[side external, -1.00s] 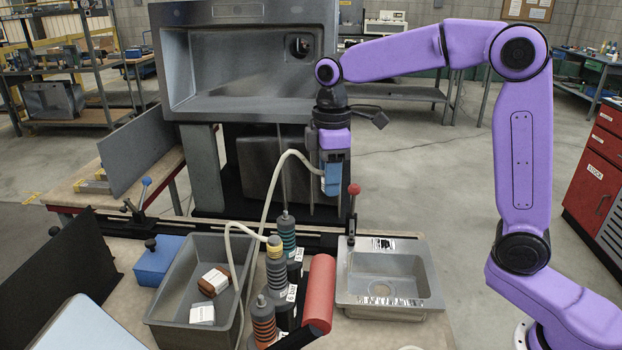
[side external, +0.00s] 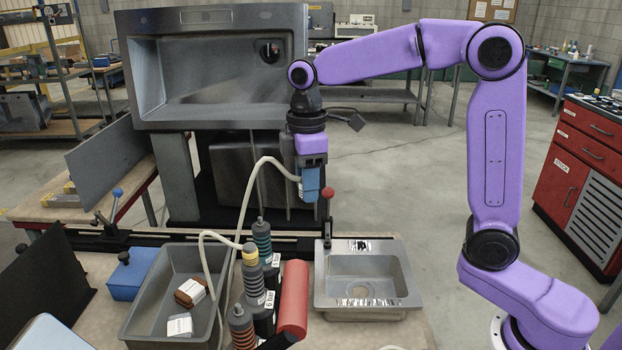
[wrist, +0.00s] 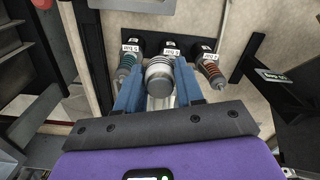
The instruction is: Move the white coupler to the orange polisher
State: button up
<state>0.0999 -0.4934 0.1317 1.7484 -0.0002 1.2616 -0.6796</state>
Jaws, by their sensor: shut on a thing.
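My gripper (side external: 311,186) hangs above the bench, left of the red-knobbed lever in the side view. Its blue fingers are shut on the white coupler (wrist: 160,74), a ribbed pale cylinder between them in the wrist view. A cream hose (side external: 257,190) arches up to the gripper. The orange polisher (side external: 242,328) has orange rings and stands nearest the camera in a row, apart from and below my gripper. Behind it are a polisher with a yellow collar (side external: 250,258) and a teal-ringed polisher (side external: 262,238). The coupler hides part of the middle holder in the wrist view.
A grey bin (side external: 142,318) with brown and white boxes is left of the polishers. A red cylinder (side external: 293,300) lies right of them, beside a steel sink (side external: 365,285). A red-knobbed lever (side external: 327,212) stands close to my gripper. A second hose reaches the yellow collar.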

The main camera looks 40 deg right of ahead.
jog(key=s+a+f+n, duration=0.15)
jog(key=a+n, duration=0.25)
jog(key=a, duration=0.8)
jog(key=n, duration=0.2)
send_over(237, 305)
notch_tip(237, 305, down, 2)
jog(key=shift+f, duration=0.2)
jog(key=shift+f, duration=2.9)
jog(key=shift+f, duration=1.55)
jog(key=o, duration=1.1)
jog(key=shift+c, duration=0.2)
